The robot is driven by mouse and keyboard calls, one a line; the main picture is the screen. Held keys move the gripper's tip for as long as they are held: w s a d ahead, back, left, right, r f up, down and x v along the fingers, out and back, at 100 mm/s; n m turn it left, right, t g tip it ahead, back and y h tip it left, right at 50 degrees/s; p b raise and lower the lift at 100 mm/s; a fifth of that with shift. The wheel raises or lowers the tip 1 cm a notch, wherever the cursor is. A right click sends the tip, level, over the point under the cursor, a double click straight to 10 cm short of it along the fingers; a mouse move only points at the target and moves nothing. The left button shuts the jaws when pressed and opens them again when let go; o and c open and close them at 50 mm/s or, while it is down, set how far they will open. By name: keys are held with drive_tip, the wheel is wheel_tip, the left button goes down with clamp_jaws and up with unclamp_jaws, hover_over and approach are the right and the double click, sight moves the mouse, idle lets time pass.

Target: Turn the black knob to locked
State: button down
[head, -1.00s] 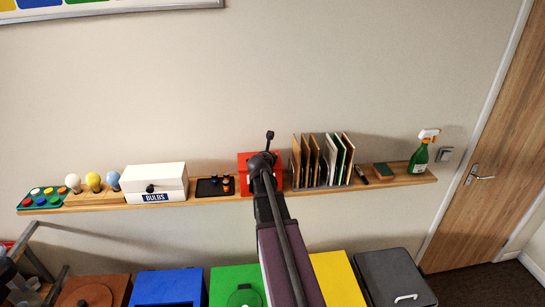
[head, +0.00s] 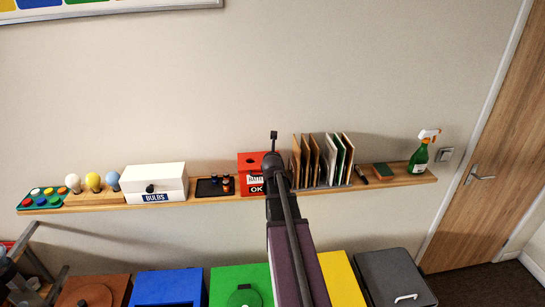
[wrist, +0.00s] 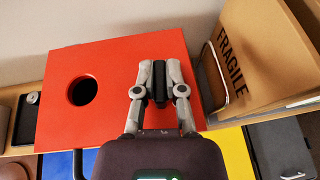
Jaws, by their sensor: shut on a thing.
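The red box (head: 249,162) stands on the wall shelf, with "OK" lettering on its front; its red top with a round hole (wrist: 82,91) fills much of the wrist view. My gripper (wrist: 160,68) is over the right part of that top. Its two fingers are closed on the black knob (wrist: 159,82), which shows as a narrow upright bar between them. In the head view my arm hides the knob and the fingers. Any locked marking is not visible.
Upright folders and boards (head: 323,160), one marked "FRAGILE" in the wrist view, stand close right of the red box. A small black tray (head: 207,187) and a white "BULBS" box (head: 155,180) stand to the left. Coloured bins (head: 170,288) are below the shelf.

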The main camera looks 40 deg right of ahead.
idle(0.4)
drive_tip(key=c, duration=0.7)
unclamp_jaws()
drive_tip(key=shift+f, duration=0.1)
drive_tip(key=shift+w+m+g+h, duration=0.1)
drive_tip(key=shift+m+g+h, duration=1)
drive_tip(key=shift+m, duration=0.2)
